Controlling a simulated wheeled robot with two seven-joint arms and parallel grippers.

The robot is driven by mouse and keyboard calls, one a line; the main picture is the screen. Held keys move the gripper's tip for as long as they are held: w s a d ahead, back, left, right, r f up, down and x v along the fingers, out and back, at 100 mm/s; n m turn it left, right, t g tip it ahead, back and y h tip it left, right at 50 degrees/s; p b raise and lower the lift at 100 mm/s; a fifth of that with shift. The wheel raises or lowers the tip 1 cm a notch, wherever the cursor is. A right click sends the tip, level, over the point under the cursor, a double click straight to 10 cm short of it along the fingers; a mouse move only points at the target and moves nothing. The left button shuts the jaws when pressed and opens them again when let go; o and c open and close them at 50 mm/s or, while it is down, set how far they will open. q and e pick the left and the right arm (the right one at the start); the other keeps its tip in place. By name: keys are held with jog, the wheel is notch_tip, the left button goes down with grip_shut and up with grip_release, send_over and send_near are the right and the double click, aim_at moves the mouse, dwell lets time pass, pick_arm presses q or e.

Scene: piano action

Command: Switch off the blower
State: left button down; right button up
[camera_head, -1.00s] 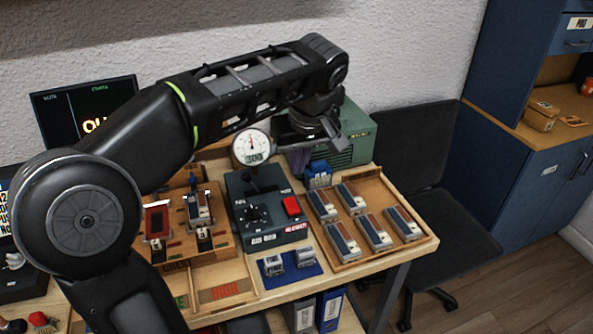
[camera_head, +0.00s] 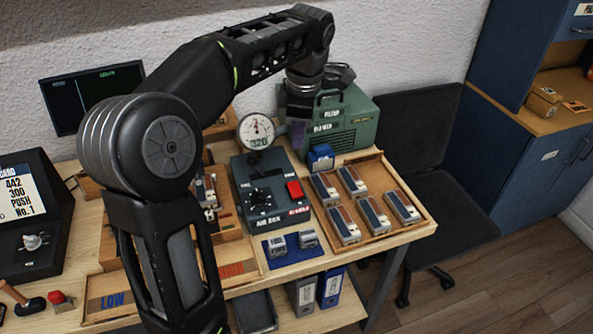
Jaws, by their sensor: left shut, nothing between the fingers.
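A green machine with a dark grille (camera_head: 345,122), which looks like the blower, stands at the back right of the table. A dark grey control box (camera_head: 262,217) stands in front of it, with a black knob, a black lever and a red switch (camera_head: 294,190). A round dial gauge (camera_head: 255,132) stands behind the control box. My left gripper (camera_head: 297,135) is shut and empty, pointing down in front of the green machine's left end, behind and above the red switch. I cannot tell whether it touches the machine. My right gripper is out of view.
A wooden tray (camera_head: 412,232) with several small blocks lies right of the control box. A blue mat (camera_head: 270,253) with two small metal parts lies in front. A blue block (camera_head: 320,158) is near the green machine. My left arm hides the table's left middle.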

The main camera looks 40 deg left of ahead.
pick_arm(q)
jog(key=n, duration=0.5)
jog(key=shift+w+r, duration=0.1)
jog(key=shift+r, duration=0.1)
jog(key=shift+f, duration=0.15)
jog(key=b, duration=0.4)
send_near(296, 184)
jog(key=f, duration=0.2)
jog(key=f+p, duration=0.1)
jog(key=f, duration=0.1)
jog(key=a+f, duration=0.1)
jog(key=f, duration=0.1)
jog(key=shift+w+f, duration=0.25)
jog(key=shift+f, duration=0.1)
